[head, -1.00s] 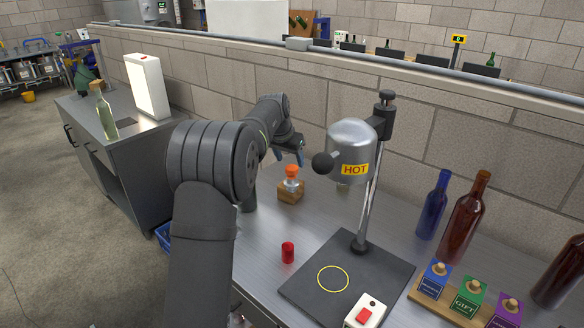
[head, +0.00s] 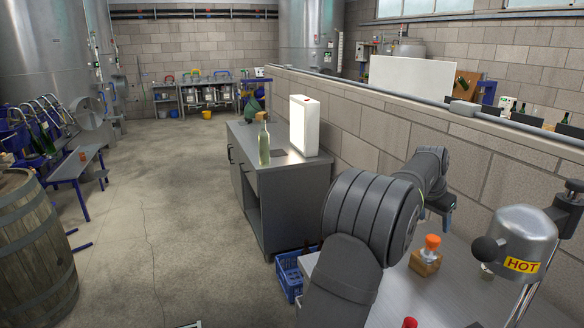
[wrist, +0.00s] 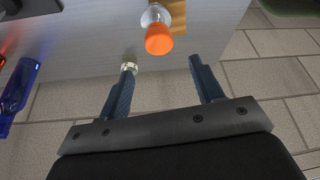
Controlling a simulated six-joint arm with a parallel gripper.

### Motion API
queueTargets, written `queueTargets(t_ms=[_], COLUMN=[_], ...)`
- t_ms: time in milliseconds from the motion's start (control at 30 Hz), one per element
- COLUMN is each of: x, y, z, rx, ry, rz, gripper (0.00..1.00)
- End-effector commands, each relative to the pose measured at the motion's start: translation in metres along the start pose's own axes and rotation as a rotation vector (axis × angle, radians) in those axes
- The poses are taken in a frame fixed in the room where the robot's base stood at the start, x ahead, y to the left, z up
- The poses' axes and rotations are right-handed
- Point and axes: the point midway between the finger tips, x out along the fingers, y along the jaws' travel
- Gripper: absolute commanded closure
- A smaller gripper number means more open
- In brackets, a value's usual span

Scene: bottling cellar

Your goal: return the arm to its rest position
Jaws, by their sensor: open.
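My arm reaches out over the metal bench (head: 455,290) at the lower right of the head view, with its wrist near the wall. In the wrist view my gripper (wrist: 160,78) is open, its two dark fingers well apart with nothing between them. An orange-topped glass piece (wrist: 158,38) on a wooden block lies beyond the fingertips, apart from them. The same orange top (head: 432,241) and its wooden block (head: 425,263) show in the head view, below my wrist. A small pale ring-like piece (wrist: 129,67) appears by the left fingertip; I cannot tell whether it touches.
A silver heat head marked HOT (head: 527,235) stands on a post at right. A red piece (head: 410,322) is at the bottom edge. A blue bottle (wrist: 18,90) lies left in the wrist view. A grey cabinet (head: 290,195) carries a bottle and a white light panel. A blue crate (head: 290,275) is below.

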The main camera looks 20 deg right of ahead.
Motion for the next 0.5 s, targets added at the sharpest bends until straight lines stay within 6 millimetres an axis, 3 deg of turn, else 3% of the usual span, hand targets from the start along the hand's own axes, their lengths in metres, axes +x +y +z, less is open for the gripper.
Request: queueTargets(t_ms=[500], x=[0.103], y=[0.001], z=[0.001], rx=[0.001], ry=[-0.002], rz=[0.001], gripper=[0.4])
